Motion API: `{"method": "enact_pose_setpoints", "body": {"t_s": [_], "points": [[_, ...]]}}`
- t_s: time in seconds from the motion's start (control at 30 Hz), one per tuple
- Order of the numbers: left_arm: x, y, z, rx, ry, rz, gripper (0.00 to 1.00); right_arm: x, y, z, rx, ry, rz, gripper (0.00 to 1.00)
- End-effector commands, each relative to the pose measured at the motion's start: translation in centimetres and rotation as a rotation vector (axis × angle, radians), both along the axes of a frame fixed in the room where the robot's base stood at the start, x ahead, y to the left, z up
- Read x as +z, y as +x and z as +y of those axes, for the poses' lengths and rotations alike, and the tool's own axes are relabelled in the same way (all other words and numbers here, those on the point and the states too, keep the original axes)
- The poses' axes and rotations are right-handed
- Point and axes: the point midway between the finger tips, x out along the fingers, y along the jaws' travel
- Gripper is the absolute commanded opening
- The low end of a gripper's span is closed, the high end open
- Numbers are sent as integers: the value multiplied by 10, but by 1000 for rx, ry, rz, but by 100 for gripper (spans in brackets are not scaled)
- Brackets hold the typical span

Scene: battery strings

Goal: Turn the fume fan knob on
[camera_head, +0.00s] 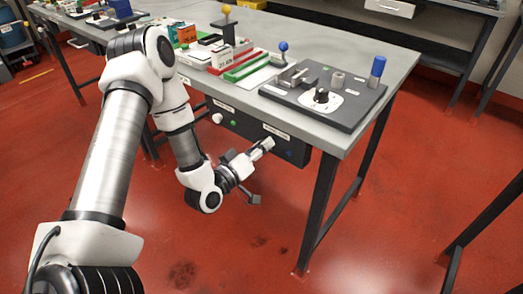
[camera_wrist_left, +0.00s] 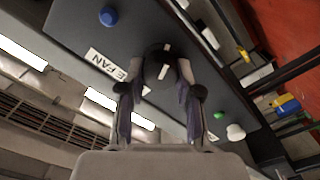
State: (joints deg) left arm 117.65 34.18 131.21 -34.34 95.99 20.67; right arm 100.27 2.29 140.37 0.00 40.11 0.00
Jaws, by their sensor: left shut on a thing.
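The fume fan knob (camera_wrist_left: 157,62) is a round black knob with white marks, on a dark control panel (camera_wrist_left: 90,30) in the left wrist view. A white label reading "FAN", partly hidden, is beside it. My left gripper (camera_wrist_left: 162,70) is shut on the knob, with one finger on either side. In the head view my left gripper (camera_head: 264,146) reaches the front of the dark panel (camera_head: 250,127) under the table edge and hides the knob there. My right gripper is not in view.
The panel also carries a white knob (camera_head: 217,118), a green button (camera_head: 233,123) and a blue button (camera_wrist_left: 108,16). On the grey table (camera_head: 343,137) above stands a dark board (camera_head: 352,113) with a black dial (camera_head: 321,95) and blue cylinder (camera_head: 377,68). Red floor is open in front.

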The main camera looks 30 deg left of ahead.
Motion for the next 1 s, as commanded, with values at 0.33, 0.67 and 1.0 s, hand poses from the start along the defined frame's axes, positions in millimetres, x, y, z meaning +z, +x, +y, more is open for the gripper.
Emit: {"method": "enact_pose_setpoints", "body": {"t_s": [0.33,0.67,1.0], "points": [[-4,0,1,1,-328,23,0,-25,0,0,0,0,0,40],[-5,0,2,0,-640,48,0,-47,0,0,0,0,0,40],[-6,0,2,1,-936,71,0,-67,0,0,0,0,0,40]]}}
